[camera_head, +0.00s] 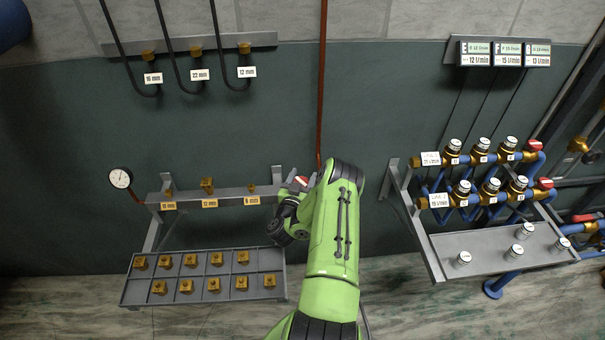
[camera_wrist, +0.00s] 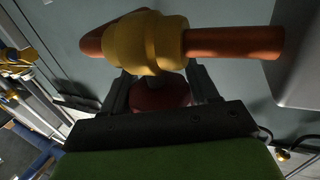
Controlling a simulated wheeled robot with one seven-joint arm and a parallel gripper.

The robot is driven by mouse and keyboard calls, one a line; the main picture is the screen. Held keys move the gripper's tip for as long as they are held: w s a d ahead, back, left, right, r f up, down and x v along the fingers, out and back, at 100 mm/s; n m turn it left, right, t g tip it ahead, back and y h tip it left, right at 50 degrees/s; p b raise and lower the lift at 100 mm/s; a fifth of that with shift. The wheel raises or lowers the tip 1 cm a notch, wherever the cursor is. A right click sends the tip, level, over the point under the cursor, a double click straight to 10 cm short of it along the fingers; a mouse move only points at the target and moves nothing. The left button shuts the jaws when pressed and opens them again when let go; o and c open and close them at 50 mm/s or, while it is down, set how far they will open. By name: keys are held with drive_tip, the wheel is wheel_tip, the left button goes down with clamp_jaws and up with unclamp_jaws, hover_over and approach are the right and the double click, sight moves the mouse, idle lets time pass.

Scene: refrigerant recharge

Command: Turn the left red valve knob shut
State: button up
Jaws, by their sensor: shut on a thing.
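The red valve knob (camera_wrist: 160,97) shows in the wrist view below a brass valve body (camera_wrist: 145,42) on a copper pipe (camera_wrist: 235,42). My gripper (camera_wrist: 160,88) has its two dark fingers on either side of the knob and is shut on it. The fingers and the gripper's body hide part of the knob, so its turn angle cannot be told. In the head view my gripper (camera_head: 300,183) is beside the right end of the wall shelf, with a small bit of red at its fingers. My arm hides most of the valve there.
A grey shelf (camera_head: 222,203) with brass fittings and a tray (camera_head: 205,299) of several brass pieces are left of my arm. A pressure gauge (camera_head: 120,178) hangs at far left. A manifold with a grey bench (camera_head: 445,245) is at right. A vertical copper pipe (camera_head: 322,80) runs above.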

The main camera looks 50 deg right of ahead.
drive_tip(key=shift+m+g+p, duration=0.5)
drive_tip(key=shift+m+g, duration=0.1)
drive_tip(key=shift+g, duration=0.2)
drive_tip(key=o, duration=0.7)
drive_tip(key=shift+o, duration=1.3)
drive_tip(key=shift+a, duration=0.2)
drive_tip(key=shift+s, duration=0.1)
drive_tip(key=shift+d, duration=0.15)
